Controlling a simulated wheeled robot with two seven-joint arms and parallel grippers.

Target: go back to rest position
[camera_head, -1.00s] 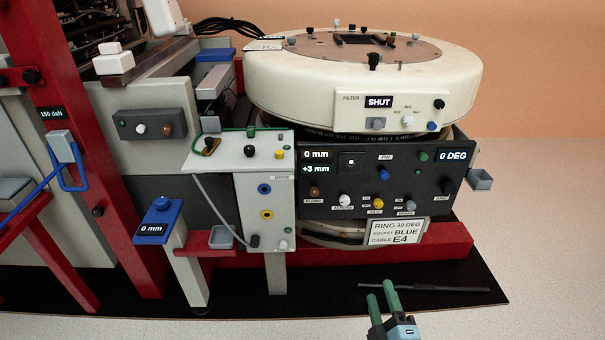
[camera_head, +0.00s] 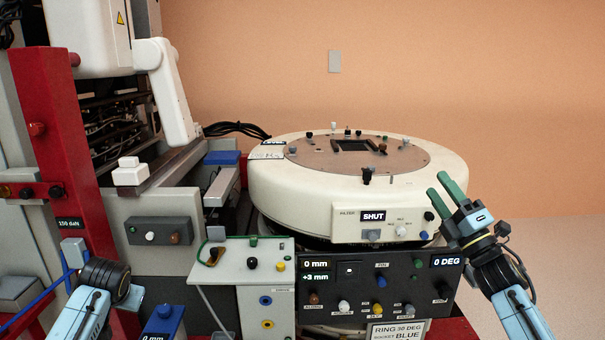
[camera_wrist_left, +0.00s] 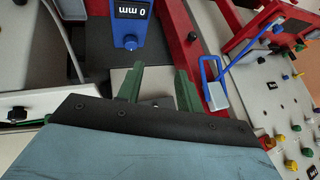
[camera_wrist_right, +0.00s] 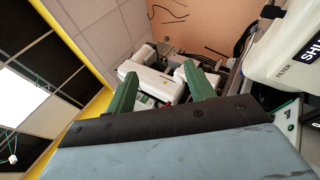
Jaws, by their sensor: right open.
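My right gripper (camera_head: 438,184) is raised at the right, in front of the round white drum head (camera_head: 285,195). Its green fingers are apart with nothing between them. In the right wrist view the same gripper (camera_wrist_right: 158,85) points up toward the white machine and the ceiling. My left arm comes in at the lower left of the head view, with its fingers hidden there. In the left wrist view the left gripper (camera_wrist_left: 158,80) has its green fingers apart and empty, below a blue-fronted post with a display (camera_wrist_left: 130,25).
The dark control panel (camera_head: 400,283) reads 0 mm, +3 mm and 0 DEG. A grey-white box with knobs (camera_head: 285,248) stands left of it. A red upright (camera_head: 60,150) and a blue lever (camera_head: 70,272) are near my left arm. Open space lies right of the drum.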

